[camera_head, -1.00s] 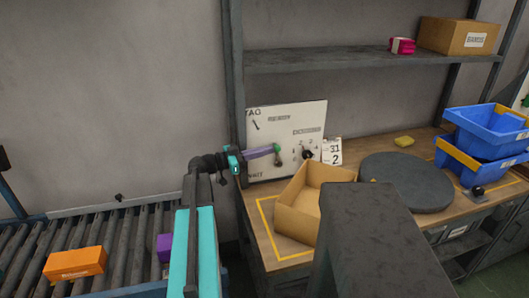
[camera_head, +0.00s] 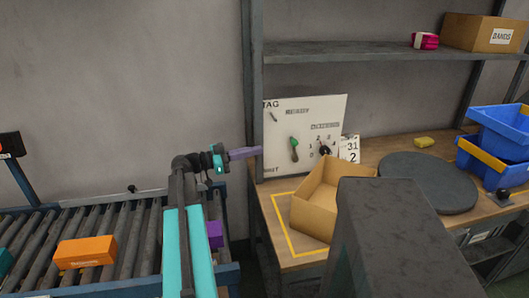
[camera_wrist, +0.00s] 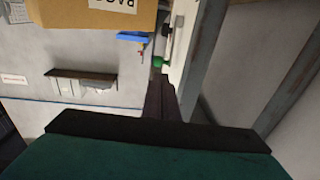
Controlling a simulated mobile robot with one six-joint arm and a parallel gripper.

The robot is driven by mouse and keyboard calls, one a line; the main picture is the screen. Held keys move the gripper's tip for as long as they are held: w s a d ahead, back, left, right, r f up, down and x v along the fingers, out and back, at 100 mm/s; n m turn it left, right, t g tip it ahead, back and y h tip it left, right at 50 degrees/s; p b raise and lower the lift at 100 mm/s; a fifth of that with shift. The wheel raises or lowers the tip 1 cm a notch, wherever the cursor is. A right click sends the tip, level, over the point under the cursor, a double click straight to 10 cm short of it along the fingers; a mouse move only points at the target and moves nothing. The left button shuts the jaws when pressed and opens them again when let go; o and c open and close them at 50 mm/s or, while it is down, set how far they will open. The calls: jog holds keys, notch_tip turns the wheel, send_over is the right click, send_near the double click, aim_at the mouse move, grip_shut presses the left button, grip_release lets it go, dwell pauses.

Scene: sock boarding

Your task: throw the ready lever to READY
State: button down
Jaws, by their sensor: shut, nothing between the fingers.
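The white panel (camera_head: 325,115) stands upright at the back of the bench, with small printed labels too blurred to read fully. The lever with a green knob (camera_head: 294,142) is on the panel's middle left; its green end also shows in the wrist view (camera_wrist: 159,62). A black dial (camera_head: 324,149) sits right of it among numbers. My gripper (camera_head: 258,151) is shut and empty, its purple fingers pointing right at the panel's left edge, apart from the green lever. In the wrist view the fingers (camera_wrist: 158,90) point toward the green knob.
An open cardboard box (camera_head: 318,205) stands before the panel inside a yellow outline. A grey turntable (camera_head: 427,182) and blue bins (camera_head: 495,145) are to the right. A dark rack post (camera_head: 252,90) rises beside my gripper. A roller conveyor (camera_head: 120,235) with an orange box (camera_head: 85,252) is at left.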

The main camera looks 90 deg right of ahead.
jog(key=shift+v, duration=1.8)
